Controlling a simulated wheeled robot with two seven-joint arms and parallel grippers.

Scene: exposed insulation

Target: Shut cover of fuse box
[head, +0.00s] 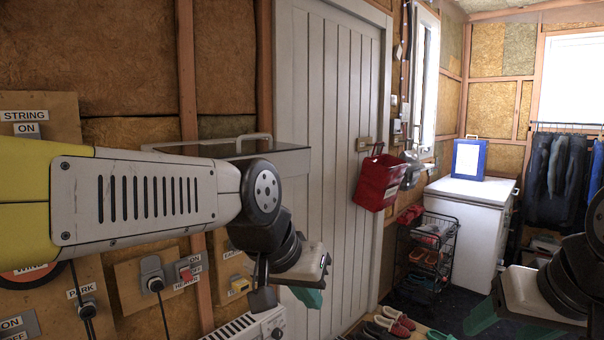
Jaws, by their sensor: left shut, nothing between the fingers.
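A flat dark panel with a pale edge and a light handle (252,137) sticks out from the insulated wall behind my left arm. It looks like the raised cover of the fuse box (268,152), seen nearly edge-on. My arm hides most of the box body. My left gripper (308,296) is shut and empty, with teal fingertips pointing down, below and right of the panel and apart from it in the picture. My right gripper (484,318) is at the lower right, its fingers partly cut off by the frame, so its opening is unclear.
Switches on wooden boards (160,285) line the wall at lower left. A white heater (250,328) sits below. A shoe rack (425,250) and white chest (470,215) stand farther back.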

